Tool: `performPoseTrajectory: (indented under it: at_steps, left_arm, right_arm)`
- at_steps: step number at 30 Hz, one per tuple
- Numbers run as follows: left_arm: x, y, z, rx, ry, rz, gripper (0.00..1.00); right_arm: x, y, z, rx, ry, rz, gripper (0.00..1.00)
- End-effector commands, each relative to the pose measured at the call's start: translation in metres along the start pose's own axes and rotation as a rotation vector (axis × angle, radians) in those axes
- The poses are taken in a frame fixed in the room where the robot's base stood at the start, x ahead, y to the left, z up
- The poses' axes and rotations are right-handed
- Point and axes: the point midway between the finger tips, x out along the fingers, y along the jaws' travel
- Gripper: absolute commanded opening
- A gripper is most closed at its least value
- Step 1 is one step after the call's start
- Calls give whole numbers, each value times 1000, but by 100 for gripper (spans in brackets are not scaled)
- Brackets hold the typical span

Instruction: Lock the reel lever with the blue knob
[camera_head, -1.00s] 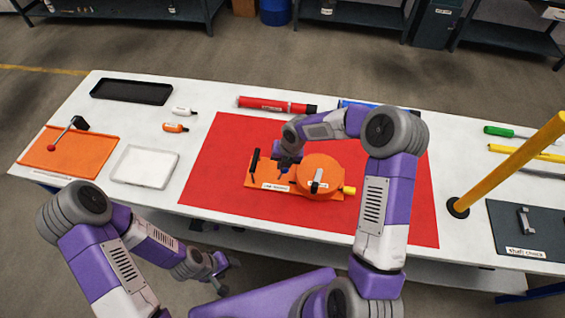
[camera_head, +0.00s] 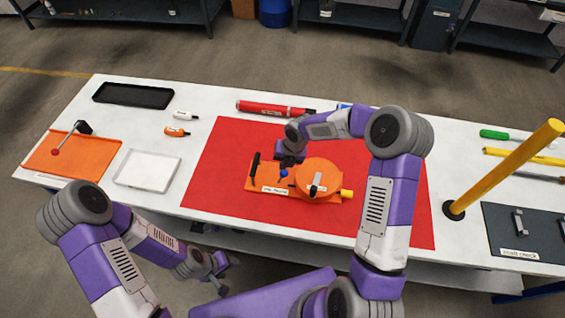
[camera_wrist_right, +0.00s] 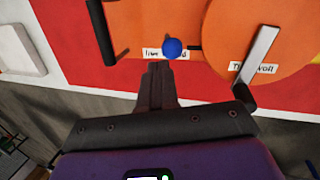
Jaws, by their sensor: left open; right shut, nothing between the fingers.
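The orange reel device has a flat base (camera_head: 262,184) and a round orange reel (camera_head: 320,172) on the red mat. The small blue knob (camera_head: 284,173) sits on the base left of the reel; it shows in the right wrist view (camera_wrist_right: 173,48). A grey lever with a dark end (camera_wrist_right: 258,60) lies across the reel. A black upright handle (camera_head: 254,163) stands at the base's left end. My right gripper (camera_wrist_right: 159,68) is shut and empty, its tips just beside the blue knob in the picture; contact cannot be told. My left gripper (camera_head: 221,288) is open, low before the table.
The red mat (camera_head: 215,165) is bare around the device. A yellow post (camera_head: 505,168) stands at the right. A red tube (camera_head: 270,108) lies behind the mat. A white tray (camera_head: 147,171), an orange tray (camera_head: 75,155) and a black tray (camera_head: 132,95) are at the left.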

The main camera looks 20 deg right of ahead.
Motion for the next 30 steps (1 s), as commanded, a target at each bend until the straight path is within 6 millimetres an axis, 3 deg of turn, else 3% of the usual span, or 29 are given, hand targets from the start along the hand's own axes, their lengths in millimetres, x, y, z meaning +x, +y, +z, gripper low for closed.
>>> performPoseTrajectory:
  at_steps: [6, 15, 30]
  left_arm:
    - [-31, 12, 1, 0, 0, 0, 57]
    - [-61, 23, 3, 0, 0, 0, 57]
    - [-64, 24, 3, 0, 0, 0, 57]
  right_arm:
    - [-36, -1, 2, -5, 1, 1, 0]
    - [-72, -5, 4, -13, 3, 1, 0]
    - [-76, -6, 4, -15, 4, 2, 0]
